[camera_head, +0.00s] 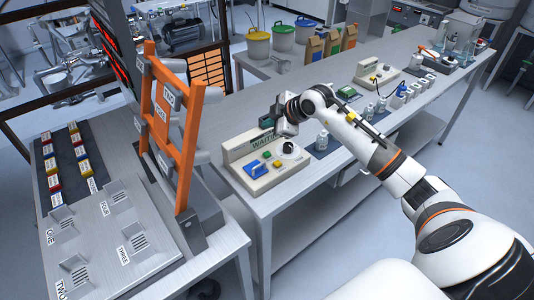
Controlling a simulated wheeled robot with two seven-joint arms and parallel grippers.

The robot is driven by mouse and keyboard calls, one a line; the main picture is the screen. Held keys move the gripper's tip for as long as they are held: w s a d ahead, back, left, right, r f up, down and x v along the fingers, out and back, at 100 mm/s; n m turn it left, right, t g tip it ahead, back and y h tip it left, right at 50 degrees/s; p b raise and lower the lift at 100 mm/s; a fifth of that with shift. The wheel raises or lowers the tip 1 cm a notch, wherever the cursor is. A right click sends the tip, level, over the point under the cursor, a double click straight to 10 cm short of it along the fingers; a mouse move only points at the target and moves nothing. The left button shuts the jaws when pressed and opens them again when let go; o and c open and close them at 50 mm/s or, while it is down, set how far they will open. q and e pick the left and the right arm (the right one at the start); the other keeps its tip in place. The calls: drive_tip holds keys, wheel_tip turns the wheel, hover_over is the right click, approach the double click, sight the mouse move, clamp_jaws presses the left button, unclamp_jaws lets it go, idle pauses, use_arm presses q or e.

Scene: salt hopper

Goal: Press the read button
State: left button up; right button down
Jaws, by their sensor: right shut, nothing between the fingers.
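A cream tabletop device (264,165) stands on the near end of the long bench. Its upright panel carries a green display (265,142) reading "WAITING". On its sloped front are a blue block (254,169), a small green button (267,154) and a small yellow button (277,164). Their labels are too small to read, so I cannot tell which is the read button. A white round plate with a dark piece (289,147) sits at its right. My right gripper (287,131) is shut and empty, over the device's back right part, above the buttons. My left gripper is out of view.
An orange frame (186,150) rises from the left table beside a grey tray (105,235) with numbered slots. More equipment (377,76) and bottles fill the bench's far end. Bins and boxes stand behind.

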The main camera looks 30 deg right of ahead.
drive_tip(key=shift+d+f, duration=0.1)
idle(0.3)
drive_tip(key=b, duration=0.6)
hover_over(265, 153)
drive_tip(key=s, duration=0.2)
drive_tip(key=f, duration=0.6)
drive_tip(key=shift+d+f, duration=0.35)
drive_tip(key=shift+w+f+b, duration=0.1)
drive_tip(key=shift+f+b, duration=0.25)
drive_tip(key=shift+f, duration=0.65)
drive_tip(key=shift+f, duration=0.1)
drive_tip(key=shift+f, duration=0.3)
drive_tip(key=shift+f+b, duration=0.35)
drive_tip(key=shift+f, duration=0.25)
idle(0.8)
drive_tip(key=shift+r+p, duration=0.95)
drive_tip(key=shift+r, duration=0.05)
